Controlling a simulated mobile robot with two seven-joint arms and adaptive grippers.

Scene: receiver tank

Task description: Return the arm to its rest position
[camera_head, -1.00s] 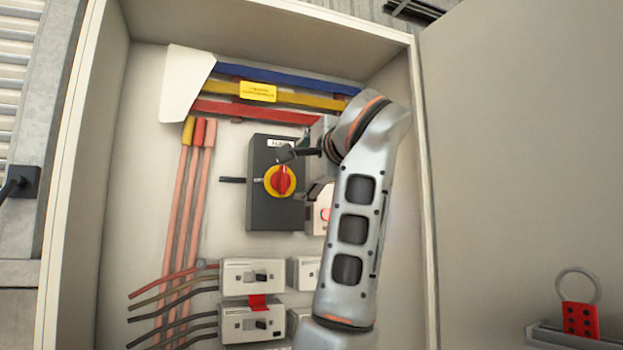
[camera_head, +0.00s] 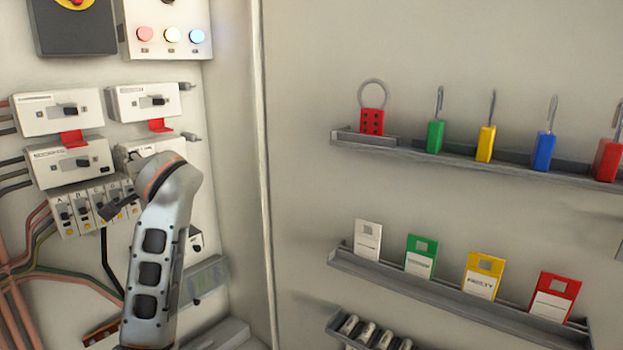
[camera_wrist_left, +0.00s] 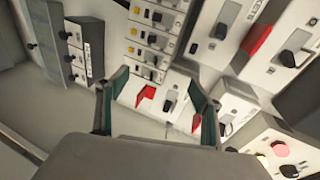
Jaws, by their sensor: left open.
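My left arm (camera_head: 152,262) rises from the bottom of the head view, inside the cabinet at left. Its left gripper (camera_head: 120,184) is in front of the breakers, partly hidden by its own wrist. In the left wrist view the two dark fingers of the gripper (camera_wrist_left: 157,84) stand apart with nothing held between them. Breakers with red tabs show beyond and between the fingers. Whether a fingertip touches the panel, I cannot tell. My right gripper is not in view.
Larger breakers (camera_head: 58,112) and a row of small breakers (camera_head: 90,207) are near the gripper. An indicator box (camera_head: 167,52) is above. The cabinet's edge (camera_head: 262,180) stands right of the arm. Further right, shelves hold a red hasp (camera_head: 372,122), padlocks (camera_head: 486,142) and tags (camera_head: 484,277).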

